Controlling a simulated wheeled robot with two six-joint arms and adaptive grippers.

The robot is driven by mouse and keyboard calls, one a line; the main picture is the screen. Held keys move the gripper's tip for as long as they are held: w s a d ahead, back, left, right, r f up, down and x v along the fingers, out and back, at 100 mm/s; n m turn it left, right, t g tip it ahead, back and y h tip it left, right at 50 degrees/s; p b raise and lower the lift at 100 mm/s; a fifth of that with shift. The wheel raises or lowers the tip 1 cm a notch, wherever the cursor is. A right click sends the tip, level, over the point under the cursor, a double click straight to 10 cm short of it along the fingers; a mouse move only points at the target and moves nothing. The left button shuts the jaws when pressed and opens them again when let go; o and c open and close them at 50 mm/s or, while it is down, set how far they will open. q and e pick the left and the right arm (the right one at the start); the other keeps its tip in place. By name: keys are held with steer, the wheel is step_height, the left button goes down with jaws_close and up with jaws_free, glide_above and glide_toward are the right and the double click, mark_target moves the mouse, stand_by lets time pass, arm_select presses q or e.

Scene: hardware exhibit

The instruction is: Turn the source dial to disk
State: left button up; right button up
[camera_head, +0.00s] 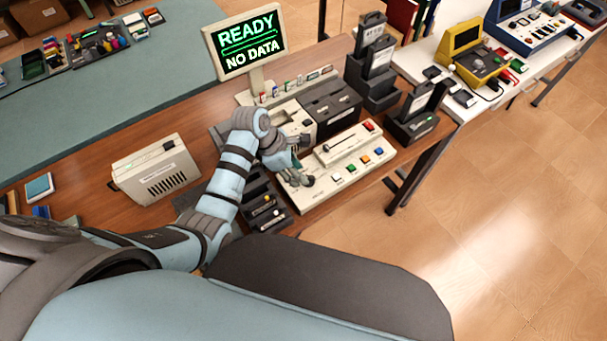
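The cream control console (348,184) lies on the wooden desk, with a row of coloured buttons, a long slot and a red button at its far right. My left gripper (297,180) is low over the console's left end, pointing down at it. Its fingers are small and partly covered by my wrist, so I cannot tell whether they are open or shut. I cannot make out the source dial; the gripper and wrist cover that end of the console. The monitor (246,42) behind reads "READY" and "NO DATA". My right gripper is not in view.
A cream box with a vent (160,172) stands left of my arm. A dark unit (330,108) and black holders (412,126) stand behind and right of the console. A black tray (264,208) lies left of it. Open floor (480,220) is at right.

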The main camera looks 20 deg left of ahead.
arm_select(q)
steer(key=x, duration=0.3)
steer(key=shift+w+d+f, duration=0.2)
steer(key=shift+w+f, duration=0.9)
steer(key=shift+f, duration=0.2)
steer(key=shift+s+r, duration=0.1)
steer(key=shift+s, duration=0.05)
steer(key=shift+s+r, duration=0.1)
steer(key=shift+s, duration=0.1)
steer(key=shift+c, duration=0.9)
steer(key=shift+d, duration=0.1)
jaws_close()
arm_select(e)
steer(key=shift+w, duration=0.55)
